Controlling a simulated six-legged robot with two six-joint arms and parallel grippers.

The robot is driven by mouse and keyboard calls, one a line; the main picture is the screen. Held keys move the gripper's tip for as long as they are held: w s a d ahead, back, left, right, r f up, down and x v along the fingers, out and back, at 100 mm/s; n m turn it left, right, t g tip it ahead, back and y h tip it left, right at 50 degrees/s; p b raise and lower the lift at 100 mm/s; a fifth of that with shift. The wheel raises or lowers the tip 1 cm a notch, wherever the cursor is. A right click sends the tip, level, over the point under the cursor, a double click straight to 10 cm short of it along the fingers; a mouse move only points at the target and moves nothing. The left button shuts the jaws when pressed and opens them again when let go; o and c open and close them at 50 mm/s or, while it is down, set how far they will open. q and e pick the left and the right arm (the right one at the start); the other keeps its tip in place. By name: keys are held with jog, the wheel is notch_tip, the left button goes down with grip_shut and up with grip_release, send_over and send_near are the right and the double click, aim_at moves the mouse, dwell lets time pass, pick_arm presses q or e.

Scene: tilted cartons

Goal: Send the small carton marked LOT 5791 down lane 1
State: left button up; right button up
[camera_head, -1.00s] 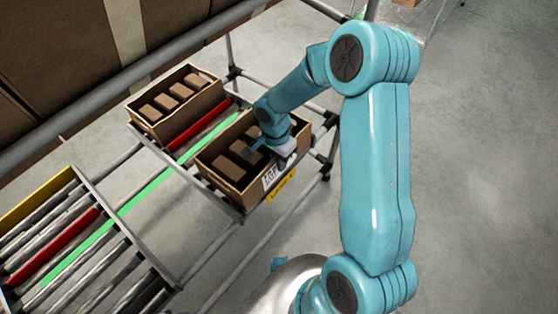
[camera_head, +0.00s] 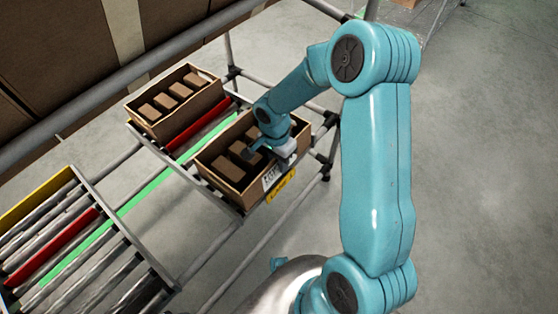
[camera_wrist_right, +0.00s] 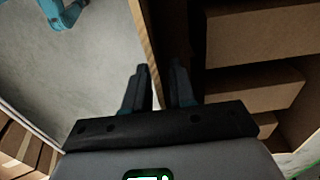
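An open brown carton (camera_head: 215,170) with several brown blocks inside sits tilted on the rack. A white label (camera_head: 271,179) is on its right end; its print is too small to read for sure. A second open carton (camera_head: 150,117) with similar blocks stands behind it to the left. My right gripper (camera_head: 284,153) is at the near carton's right end wall. In the right wrist view, the fingers (camera_wrist_right: 161,85) are apart, one on each side of the wall's rim (camera_wrist_right: 145,45); blocks (camera_wrist_right: 250,75) lie to the right. My left gripper is not in view.
A yellow tag (camera_head: 281,187) hangs below the near carton. A roller conveyor (camera_head: 80,240) with red and green strips lies at lower left; which lane is 1 cannot be read. A grey rail (camera_head: 150,75) crosses above the rack. Open floor (camera_head: 480,180) is at right.

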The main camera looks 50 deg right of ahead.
jog(key=shift+o, duration=0.2)
jog(key=shift+r, duration=0.1)
notch_tip(320, 180, up, 6)
jog(key=p, duration=0.3)
jog(key=o, duration=0.6)
jog(key=shift+c, duration=0.2)
notch_tip(320, 180, up, 16)
jog(key=w+p, duration=0.1)
jog(key=p, duration=0.3)
jog(key=shift+w, duration=0.15)
jog(key=shift+a, duration=0.1)
